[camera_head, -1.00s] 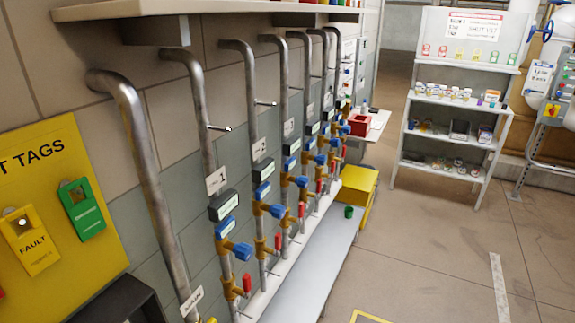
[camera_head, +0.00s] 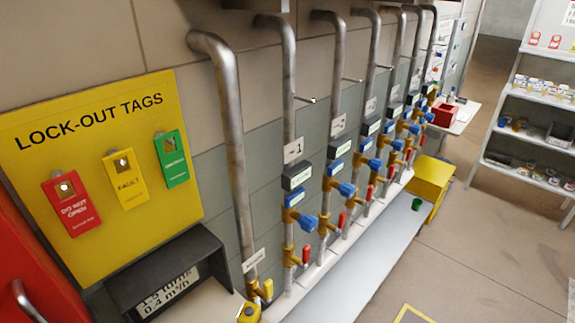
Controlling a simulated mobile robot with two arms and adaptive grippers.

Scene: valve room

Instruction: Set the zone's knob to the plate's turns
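The nearest blue knob (camera_head: 307,223) is on the pipe with the number plate "1" (camera_head: 293,150); a dark label block (camera_head: 296,177) sits under that plate. The second pipe has its own blue knob (camera_head: 346,189) and number plate (camera_head: 338,125). Further knobs recede along the row. The small print on the labels is too small to read. Neither of my grippers shows in the head view.
A yellow lock-out tags board (camera_head: 85,165) holds red, yellow and green tags. Below it is a dark box with a display (camera_head: 168,285). A yellow step box (camera_head: 432,180), a green cup (camera_head: 417,204) and a shelf rack (camera_head: 530,110) stand further back.

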